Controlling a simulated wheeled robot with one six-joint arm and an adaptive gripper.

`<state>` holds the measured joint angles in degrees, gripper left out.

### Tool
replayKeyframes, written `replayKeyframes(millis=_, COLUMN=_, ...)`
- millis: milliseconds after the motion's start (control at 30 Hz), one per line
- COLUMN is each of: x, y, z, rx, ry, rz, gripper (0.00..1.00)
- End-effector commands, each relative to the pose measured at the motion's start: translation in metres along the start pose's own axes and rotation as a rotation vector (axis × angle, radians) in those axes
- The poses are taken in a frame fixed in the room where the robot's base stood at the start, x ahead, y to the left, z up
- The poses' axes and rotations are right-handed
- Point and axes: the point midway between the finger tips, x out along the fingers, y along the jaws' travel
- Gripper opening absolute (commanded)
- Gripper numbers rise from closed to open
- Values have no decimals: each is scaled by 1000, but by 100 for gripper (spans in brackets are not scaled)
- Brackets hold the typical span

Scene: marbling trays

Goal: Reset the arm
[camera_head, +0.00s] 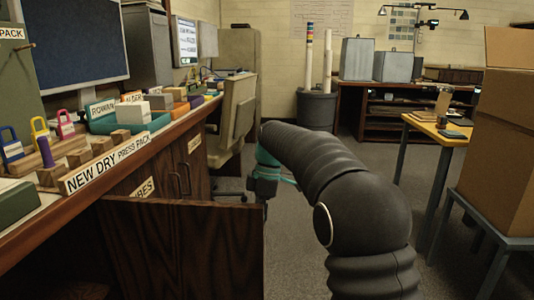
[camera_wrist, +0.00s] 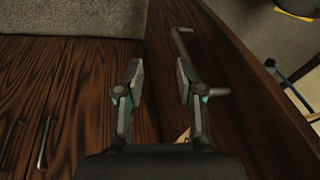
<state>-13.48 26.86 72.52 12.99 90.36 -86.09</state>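My gripper (camera_wrist: 161,80) shows in the wrist view with its two fingers well apart and nothing between them. It is over dark wood cabinet panels. A metal bar handle (camera_wrist: 181,42) on the wood is just beyond the right finger, which covers part of it; I cannot tell whether they touch. In the head view my black arm reaches forward over the floor, and its teal-trimmed wrist part is beyond the arm's bend. The fingers cannot be made out there.
A dark wood cabinet door (camera_head: 190,250) stands open at the lower left, below the counter with its "NEW DRY PRESS PACK" sign (camera_head: 107,165). A chair (camera_head: 236,110) is behind. A yellow table (camera_head: 440,130) and cardboard boxes (camera_head: 505,130) stand right. Carpet (camera_head: 300,230) lies between.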

Motion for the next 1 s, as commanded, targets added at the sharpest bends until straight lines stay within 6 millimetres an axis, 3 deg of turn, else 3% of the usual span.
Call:
replayKeyframes(millis=267, x=19, y=-36, z=31, rx=579, ry=-21, rz=119, gripper=37)
replayKeyframes(millis=500, x=23, y=-99, z=66, rx=1060, ry=29, rz=275, gripper=37)
replayKeyframes(millis=700, x=29, y=-157, z=92, rx=1339, ry=105, rz=389, gripper=37)
replayKeyframes(millis=1000, x=48, y=-242, z=121, rx=1562, ry=221, rz=531, gripper=37)
